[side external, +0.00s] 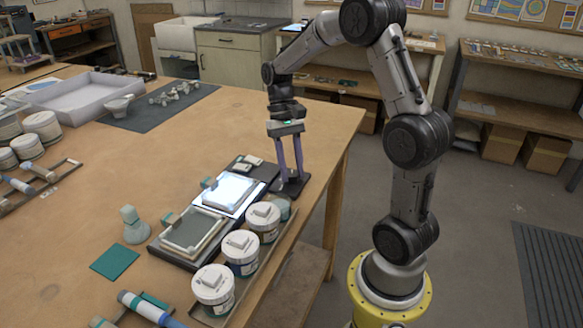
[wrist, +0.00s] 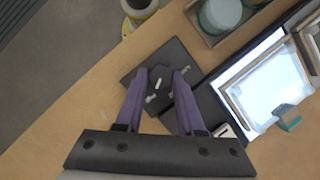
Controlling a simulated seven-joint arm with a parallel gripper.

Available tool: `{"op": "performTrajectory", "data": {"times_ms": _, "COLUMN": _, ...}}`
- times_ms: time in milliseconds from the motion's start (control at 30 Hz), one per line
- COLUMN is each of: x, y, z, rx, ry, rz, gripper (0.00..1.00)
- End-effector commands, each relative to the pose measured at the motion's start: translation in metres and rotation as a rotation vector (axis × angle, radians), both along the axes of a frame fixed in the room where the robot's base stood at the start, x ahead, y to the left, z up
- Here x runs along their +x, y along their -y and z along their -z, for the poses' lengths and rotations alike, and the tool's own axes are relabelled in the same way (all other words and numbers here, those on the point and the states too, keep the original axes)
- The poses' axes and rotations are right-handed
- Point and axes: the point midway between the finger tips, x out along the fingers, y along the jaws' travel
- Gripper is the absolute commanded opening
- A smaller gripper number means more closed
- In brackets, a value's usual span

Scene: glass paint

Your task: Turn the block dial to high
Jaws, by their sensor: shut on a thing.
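The block dial (wrist: 159,86) is a dark knob with a pale mark, on a dark square plate (wrist: 176,52) at the table edge. The plate (side external: 297,187) also shows in the side view, where the fingers mostly hide the dial. My gripper (side external: 293,179) points down over the plate. In the wrist view, the purple fingers of my gripper (wrist: 164,80) stand on either side of the dial, shut on it. Small pale marks lie on the plate around the dial; I cannot read them or tell which setting the dial points to.
Beside the plate is a glowing light panel (side external: 248,205) with a framed pane; a darker panel with another frame (side external: 190,232) adjoins it. Several lidded jars (side external: 241,252) stand in a tray along the table's front edge. The table (side external: 330,125) behind my gripper is clear.

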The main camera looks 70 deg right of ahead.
Motion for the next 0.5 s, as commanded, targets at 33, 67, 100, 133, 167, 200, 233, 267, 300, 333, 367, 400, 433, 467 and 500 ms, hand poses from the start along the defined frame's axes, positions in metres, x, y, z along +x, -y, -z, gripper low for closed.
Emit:
{"op": "performTrajectory", "data": {"times_ms": 33, "x": -0.0005, "y": -0.0005, "z": -0.0012, "rx": 0.001, "ry": -0.002, "rz": 0.001, "gripper": 0.00}}
{"op": "performTrajectory", "data": {"times_ms": 67, "x": -0.0005, "y": -0.0005, "z": -0.0012, "rx": 0.001, "ry": -0.001, "rz": 0.000, "gripper": 0.00}}
{"op": "performTrajectory", "data": {"times_ms": 100, "x": -0.0005, "y": -0.0005, "z": -0.0012, "rx": 0.001, "ry": -0.001, "rz": 0.000, "gripper": 0.00}}
{"op": "performTrajectory", "data": {"times_ms": 133, "x": -0.0004, "y": -0.0006, "z": -0.0012, "rx": 0.001, "ry": -0.001, "rz": 0.000, "gripper": 0.43}}
{"op": "performTrajectory", "data": {"times_ms": 167, "x": -0.0004, "y": -0.0006, "z": -0.0012, "rx": 0.001, "ry": -0.001, "rz": 0.000, "gripper": 0.48}}
{"op": "performTrajectory", "data": {"times_ms": 200, "x": -0.0004, "y": -0.0005, "z": -0.0010, "rx": 0.001, "ry": -0.001, "rz": 0.000, "gripper": 0.55}}
{"op": "performTrajectory", "data": {"times_ms": 233, "x": -0.0004, "y": -0.0005, "z": -0.0009, "rx": 0.001, "ry": -0.001, "rz": 0.000, "gripper": 0.61}}
{"op": "performTrajectory", "data": {"times_ms": 267, "x": -0.0003, "y": -0.0004, "z": -0.0008, "rx": 0.001, "ry": -0.001, "rz": 0.000, "gripper": 0.66}}
{"op": "performTrajectory", "data": {"times_ms": 300, "x": -0.0003, "y": -0.0004, "z": -0.0006, "rx": 0.001, "ry": -0.001, "rz": 0.000, "gripper": 0.67}}
{"op": "performTrajectory", "data": {"times_ms": 333, "x": -0.0002, "y": -0.0003, "z": -0.0006, "rx": 0.001, "ry": -0.001, "rz": 0.000, "gripper": 0.67}}
{"op": "performTrajectory", "data": {"times_ms": 367, "x": -0.0002, "y": -0.0003, "z": -0.0005, "rx": 0.001, "ry": -0.001, "rz": 0.000, "gripper": 0.67}}
{"op": "performTrajectory", "data": {"times_ms": 400, "x": -0.0002, "y": -0.0003, "z": -0.0004, "rx": 0.001, "ry": 0.000, "rz": -0.001, "gripper": 0.67}}
{"op": "performTrajectory", "data": {"times_ms": 433, "x": -0.0001, "y": -0.0003, "z": -0.0003, "rx": 0.001, "ry": 0.000, "rz": -0.001, "gripper": 0.67}}
{"op": "performTrajectory", "data": {"times_ms": 467, "x": -0.0001, "y": -0.0003, "z": -0.0003, "rx": 0.001, "ry": 0.000, "rz": -0.001, "gripper": 0.67}}
{"op": "performTrajectory", "data": {"times_ms": 500, "x": -0.0001, "y": -0.0002, "z": -0.0003, "rx": 0.001, "ry": 0.000, "rz": -0.001, "gripper": 0.67}}
